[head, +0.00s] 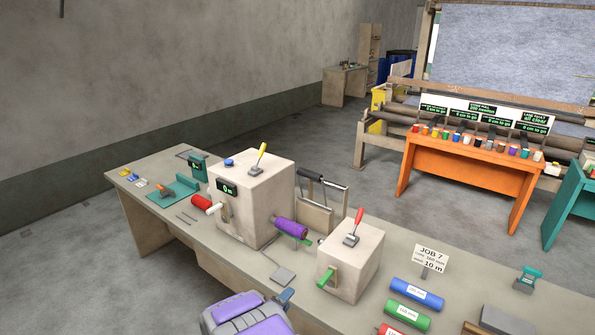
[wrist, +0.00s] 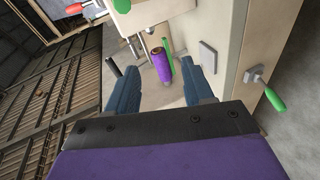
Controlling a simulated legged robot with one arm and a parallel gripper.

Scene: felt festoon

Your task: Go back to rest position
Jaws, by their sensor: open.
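My gripper (wrist: 164,88) is open in the wrist view, its two blue-grey fingers spread with nothing between the tips. Beyond the gap, a purple spool (wrist: 161,68) sits at the machine, apart from the fingers. In the head view my gripper (head: 285,297) shows at the bottom, in front of the bench, at the end of my purple and grey arm. The purple spool (head: 290,228) also shows there, on the right side of the large beige box (head: 255,195).
A smaller beige box (head: 350,262) with a red lever and green handle stands on the long bench (head: 150,215). Blue and green rolls (head: 416,293) lie by a "JOB 7" sign (head: 431,258). An orange table (head: 462,170) with several cups stands behind. Grey floor is open between.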

